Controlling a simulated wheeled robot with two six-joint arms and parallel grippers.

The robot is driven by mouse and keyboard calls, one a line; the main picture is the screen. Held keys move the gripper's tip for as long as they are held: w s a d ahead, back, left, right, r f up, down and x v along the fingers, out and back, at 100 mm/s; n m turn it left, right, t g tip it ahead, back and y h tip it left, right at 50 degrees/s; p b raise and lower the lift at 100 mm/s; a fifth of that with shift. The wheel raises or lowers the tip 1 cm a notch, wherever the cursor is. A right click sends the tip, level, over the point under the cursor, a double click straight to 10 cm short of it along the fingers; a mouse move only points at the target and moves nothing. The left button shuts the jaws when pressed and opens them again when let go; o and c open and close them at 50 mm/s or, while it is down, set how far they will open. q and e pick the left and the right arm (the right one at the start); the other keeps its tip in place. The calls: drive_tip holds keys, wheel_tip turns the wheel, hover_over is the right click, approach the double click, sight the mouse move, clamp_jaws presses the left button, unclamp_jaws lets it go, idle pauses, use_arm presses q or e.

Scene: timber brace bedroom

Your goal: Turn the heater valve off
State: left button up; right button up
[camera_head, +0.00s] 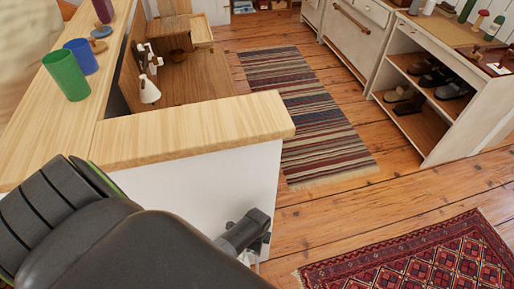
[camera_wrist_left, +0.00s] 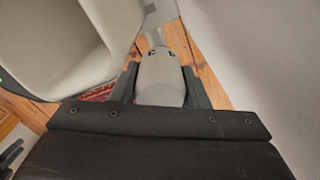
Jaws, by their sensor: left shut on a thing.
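The heater valve (camera_wrist_left: 162,80) is a pale grey rounded head in the middle of the left wrist view, with small dark marks at its far end. My left gripper (camera_wrist_left: 160,88) has one dark finger on each side of it and is shut on it. In the head view, my left gripper (camera_head: 250,237) is low beside the white panel, partly behind my own dark arm. The valve cannot be made out clearly there, and its turn position cannot be read. My right gripper is in neither view.
A wooden worktop (camera_head: 195,128) lies above the white panel (camera_head: 205,188), close to my arm. A green cup (camera_head: 66,75) and a blue cup (camera_head: 82,57) stand on it. A striped rug (camera_head: 305,110) and a red rug (camera_head: 415,260) lie on open floor. Shelving (camera_head: 440,95) stands right.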

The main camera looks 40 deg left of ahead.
use_arm(q)
drive_tip(key=shift+m, duration=0.3)
drive_tip(key=o, duration=1)
drive_tip(key=shift+c, duration=0.2)
wheel_tip(320, 180, up, 17)
drive_tip(key=p, duration=0.4)
drive_tip(key=shift+r, duration=0.2)
